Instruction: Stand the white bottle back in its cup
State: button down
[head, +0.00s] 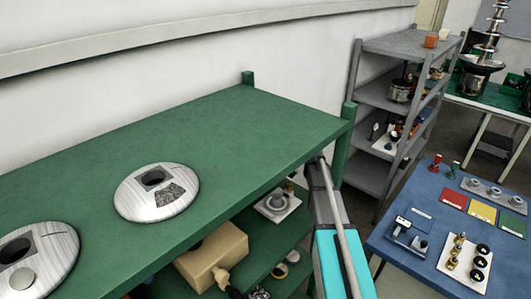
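I cannot make out a white bottle or its cup in the head view. A grey and cyan bar-like part (335,240), which may be mine, rises from the bottom edge beside the green shelf's right end. My gripper's fingers do not show.
A green shelf unit (250,130) carries two round silvery devices (183,197); a tan box (213,252) sits below. A grey shelf unit (400,45) stands behind. A blue table (405,190) at right holds coloured cards and black knobs. A tiered fountain (483,62) stands far right.

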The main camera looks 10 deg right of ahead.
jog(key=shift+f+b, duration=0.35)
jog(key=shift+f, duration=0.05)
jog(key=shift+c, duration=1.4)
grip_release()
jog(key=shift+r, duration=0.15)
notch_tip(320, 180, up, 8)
jog(key=p, duration=0.8)
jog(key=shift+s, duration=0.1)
